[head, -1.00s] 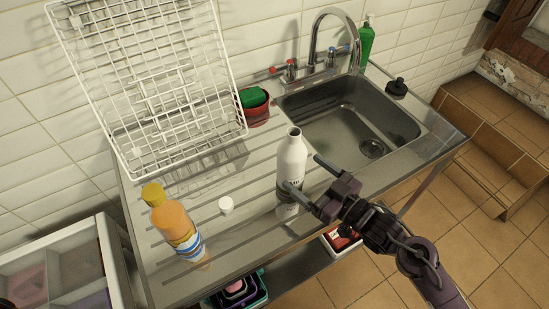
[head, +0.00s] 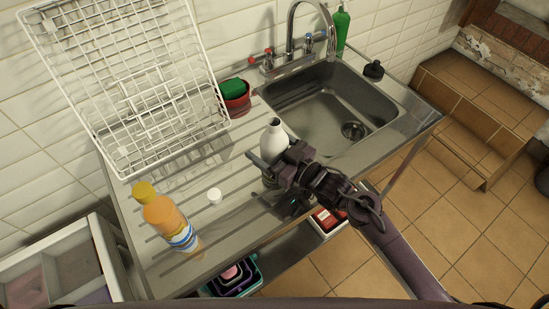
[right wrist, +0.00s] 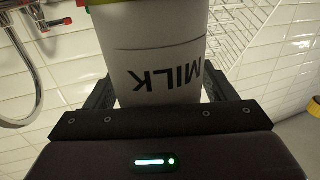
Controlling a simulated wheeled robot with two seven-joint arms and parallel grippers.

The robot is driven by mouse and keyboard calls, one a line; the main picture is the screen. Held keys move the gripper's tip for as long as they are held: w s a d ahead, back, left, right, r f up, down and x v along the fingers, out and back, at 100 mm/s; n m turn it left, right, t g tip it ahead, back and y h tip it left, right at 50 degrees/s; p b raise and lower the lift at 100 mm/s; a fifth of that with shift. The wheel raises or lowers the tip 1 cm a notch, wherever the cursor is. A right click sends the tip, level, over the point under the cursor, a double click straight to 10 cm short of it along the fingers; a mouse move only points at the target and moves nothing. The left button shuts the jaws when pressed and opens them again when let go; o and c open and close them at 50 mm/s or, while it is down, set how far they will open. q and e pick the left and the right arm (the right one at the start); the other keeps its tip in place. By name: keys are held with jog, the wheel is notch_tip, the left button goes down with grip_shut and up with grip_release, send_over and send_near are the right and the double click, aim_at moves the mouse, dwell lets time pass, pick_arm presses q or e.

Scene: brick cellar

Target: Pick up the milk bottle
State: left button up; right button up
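The milk bottle (head: 273,141) is white with an open neck and stands upright on the ribbed steel drainer, left of the sink. Its lower part is hidden behind my right gripper in the head view. My right gripper (head: 264,160) is around the bottle's body, with one finger on the near left side. In the right wrist view the bottle (right wrist: 160,65) fills the middle, its MILK lettering upside down, with a black finger on either side. Whether the fingers press on it cannot be told. My left gripper is not in view.
A white wire rack (head: 125,90) leans on the wall. A red pot (head: 235,97) with a green sponge is behind, and the sink (head: 320,98) is to the right.

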jog(key=c, duration=1)
jog(key=shift+r, duration=0.15)
